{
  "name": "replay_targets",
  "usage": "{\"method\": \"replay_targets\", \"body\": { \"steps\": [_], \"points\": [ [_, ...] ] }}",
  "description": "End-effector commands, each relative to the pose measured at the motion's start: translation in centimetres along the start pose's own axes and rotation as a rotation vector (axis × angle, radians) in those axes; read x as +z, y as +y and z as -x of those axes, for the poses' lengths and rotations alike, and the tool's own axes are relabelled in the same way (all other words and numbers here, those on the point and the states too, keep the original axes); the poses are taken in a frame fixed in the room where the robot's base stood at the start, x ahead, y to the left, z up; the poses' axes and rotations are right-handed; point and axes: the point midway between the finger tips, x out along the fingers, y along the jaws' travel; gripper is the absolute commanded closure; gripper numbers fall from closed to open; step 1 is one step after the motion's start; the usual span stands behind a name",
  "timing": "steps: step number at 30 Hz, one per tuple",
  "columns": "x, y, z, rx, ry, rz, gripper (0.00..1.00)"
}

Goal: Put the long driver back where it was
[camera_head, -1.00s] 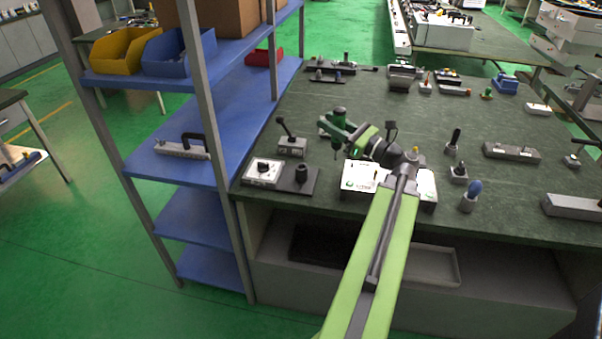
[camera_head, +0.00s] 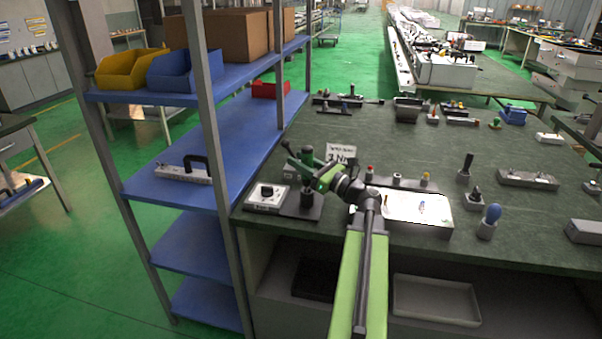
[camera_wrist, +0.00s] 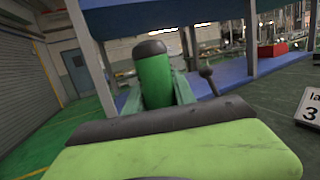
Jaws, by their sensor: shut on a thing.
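The long driver (camera_head: 306,153) is green and upright, with a dark cap that shows in the wrist view (camera_wrist: 151,48). My gripper (camera_head: 303,168) is shut around its body, above the left front of the dark green bench. A black round holder (camera_head: 309,195) on a dark plate (camera_head: 290,210) stands directly below the driver. The driver's lower end is hard to make out; I cannot tell whether it is inside the holder or just above it. In the wrist view, a green jaw part shows on each side of the driver.
A white box with a dial (camera_head: 266,195) is left of the holder. A white lit box (camera_head: 417,207) is to the right, and a sign card (camera_head: 342,154) stands behind my gripper. The blue shelf rack (camera_head: 165,187) borders the bench's left side.

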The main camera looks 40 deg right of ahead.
Motion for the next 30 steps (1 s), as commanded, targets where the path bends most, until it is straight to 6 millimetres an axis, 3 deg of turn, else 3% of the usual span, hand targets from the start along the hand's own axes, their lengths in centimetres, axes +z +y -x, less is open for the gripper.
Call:
{"method": "replay_targets", "body": {
  "steps": [1, 3, 13, 14, 18, 28, 30],
  "points": [
    [-1.83, 0.00, 0.38, 0.000, -0.001, 0.000, 1.00],
    [-2.36, 0.01, 0.48, 0.000, -0.001, -0.001, 1.00],
    [-2.26, 0.04, 0.44, 0.001, -0.001, -0.001, 1.00],
    [-2.20, 0.04, 0.42, 0.001, 0.000, 0.000, 0.66],
    [-2.13, 0.05, 0.39, 0.001, 0.000, 0.000, 0.47],
    [-1.75, 0.08, 0.29, 0.002, 0.000, 0.000, 0.46],
    [-2.03, 0.09, 1.19, 0.000, 0.000, 0.000, 0.46]
  ]
}}
